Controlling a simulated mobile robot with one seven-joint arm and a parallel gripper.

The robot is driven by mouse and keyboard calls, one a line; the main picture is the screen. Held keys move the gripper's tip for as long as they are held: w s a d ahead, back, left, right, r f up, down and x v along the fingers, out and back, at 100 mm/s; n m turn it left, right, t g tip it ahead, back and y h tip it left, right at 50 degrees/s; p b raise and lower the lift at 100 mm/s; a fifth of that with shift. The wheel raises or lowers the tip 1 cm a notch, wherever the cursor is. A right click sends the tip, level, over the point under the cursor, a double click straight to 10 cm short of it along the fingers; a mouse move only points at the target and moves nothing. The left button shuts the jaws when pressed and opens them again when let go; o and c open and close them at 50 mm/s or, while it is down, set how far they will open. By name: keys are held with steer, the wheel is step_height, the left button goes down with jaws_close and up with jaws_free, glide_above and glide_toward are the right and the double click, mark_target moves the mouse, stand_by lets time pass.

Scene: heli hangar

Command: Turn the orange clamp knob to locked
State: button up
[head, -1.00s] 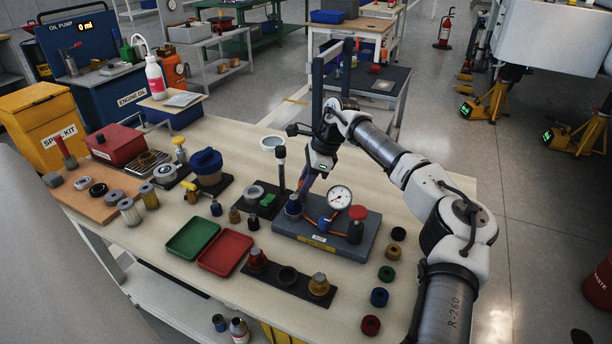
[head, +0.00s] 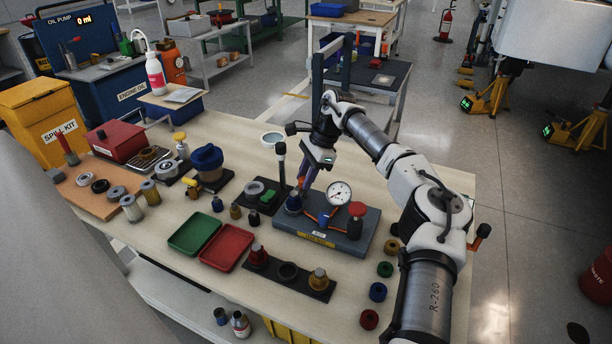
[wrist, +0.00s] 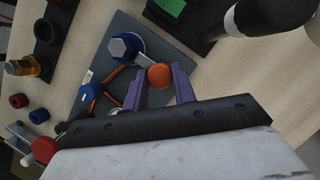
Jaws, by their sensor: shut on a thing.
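The orange knob (wrist: 159,77) is a round ball on a short grey lever in the wrist view. The lever runs to a blue fitting with a hexagonal grey top (wrist: 124,47). My gripper (wrist: 160,86) has its purple fingers on either side of the knob and is shut on it. In the head view my gripper (head: 299,190) reaches down to the back left of the grey-blue base plate (head: 350,243), beside the blue fitting (head: 293,202). The knob is hard to make out there. No locked mark is readable.
A pressure gauge (head: 340,193) and a red-topped post (head: 356,218) stand right of my gripper on the plate. A black post (head: 281,165) stands close on the left. Green (head: 194,232) and red (head: 227,248) trays lie farther left. Several coloured rings line the plate's right.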

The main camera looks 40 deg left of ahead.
steer(key=o, duration=1)
steer(key=v, duration=1.3)
steer(key=shift+r, duration=0.35)
steer(key=shift+w+d, duration=0.1)
steer(key=shift+d, duration=0.05)
